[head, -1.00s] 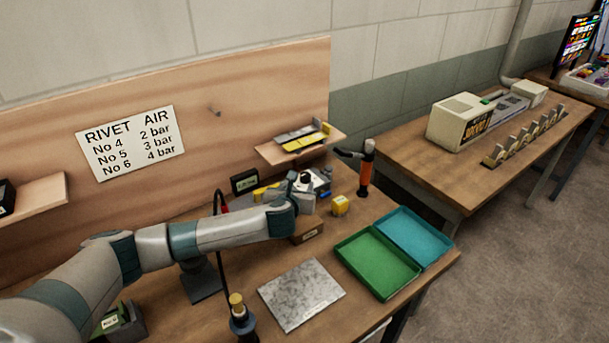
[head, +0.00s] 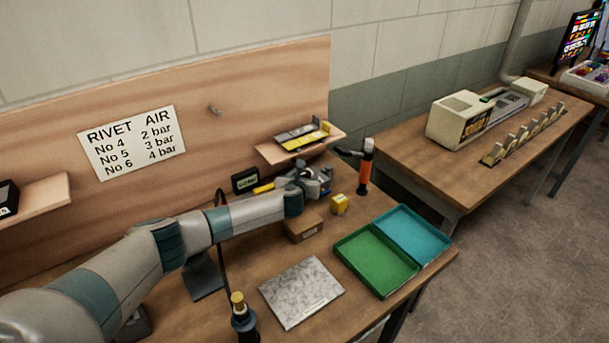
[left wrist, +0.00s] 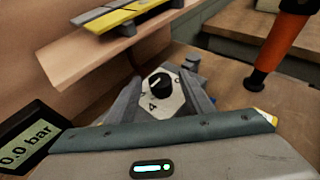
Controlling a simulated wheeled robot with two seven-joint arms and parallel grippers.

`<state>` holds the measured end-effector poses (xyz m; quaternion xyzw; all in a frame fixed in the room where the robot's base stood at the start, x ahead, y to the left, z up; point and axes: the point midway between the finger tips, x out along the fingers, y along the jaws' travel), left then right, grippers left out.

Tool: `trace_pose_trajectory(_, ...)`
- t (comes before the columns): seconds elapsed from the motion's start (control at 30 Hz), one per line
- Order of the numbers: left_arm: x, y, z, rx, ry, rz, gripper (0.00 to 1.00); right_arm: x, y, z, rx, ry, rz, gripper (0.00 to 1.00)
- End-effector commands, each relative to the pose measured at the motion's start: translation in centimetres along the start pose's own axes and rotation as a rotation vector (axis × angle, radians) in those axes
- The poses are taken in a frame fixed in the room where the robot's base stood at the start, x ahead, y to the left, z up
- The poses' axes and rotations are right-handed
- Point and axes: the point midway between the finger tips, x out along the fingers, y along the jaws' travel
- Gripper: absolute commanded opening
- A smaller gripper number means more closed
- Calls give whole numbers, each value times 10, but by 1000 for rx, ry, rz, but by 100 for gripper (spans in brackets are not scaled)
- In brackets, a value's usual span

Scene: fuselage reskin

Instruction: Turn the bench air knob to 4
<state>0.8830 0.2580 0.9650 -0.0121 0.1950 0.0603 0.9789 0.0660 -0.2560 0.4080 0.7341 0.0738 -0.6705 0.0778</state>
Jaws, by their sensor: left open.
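The bench air knob (left wrist: 161,82) is black with a white pointer line on a pale dial plate in the left wrist view. A "4" is legible at the plate's lower left; the other marks are too small to read. The pointer slants up and to the right. My left gripper (left wrist: 160,95) is open, its two fingers on either side of the dial plate; I cannot tell whether they touch it. In the head view my left gripper (head: 316,180) hides the knob. A display (left wrist: 27,143) reads 0.0 bar. My right gripper is not in view.
A shelf (head: 300,147) with yellow and grey parts hangs above the knob. An orange-handled hammer (head: 365,165) stands to its right. A cardboard box (head: 303,228), a yellow block (head: 339,204), a metal plate (head: 302,292), a green tray (head: 343,250) and a blue tray (head: 440,243) occupy the bench.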

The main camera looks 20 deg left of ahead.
Motion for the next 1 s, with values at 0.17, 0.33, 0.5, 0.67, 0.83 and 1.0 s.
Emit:
trace_pose_trajectory(0.17, 4, 0, 0, 1, 0, -1, 48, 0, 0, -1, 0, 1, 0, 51)
trace_pose_trajectory(0.33, 4, 0, 0, 1, 0, -1, 48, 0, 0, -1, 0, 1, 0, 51)
trace_pose_trajectory(0.5, 4, 0, 0, 1, 0, -1, 31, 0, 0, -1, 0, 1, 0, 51)
trace_pose_trajectory(0.67, 4, 0, 0, 1, 0, -1, 6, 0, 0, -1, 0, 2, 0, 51)
trace_pose_trajectory(0.83, 4, -2, 0, -7, 0, 18, 6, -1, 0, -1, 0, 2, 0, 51)
trace_pose_trajectory(1.0, 4, -5, 0, -45, 1, 105, 6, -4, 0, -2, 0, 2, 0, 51)
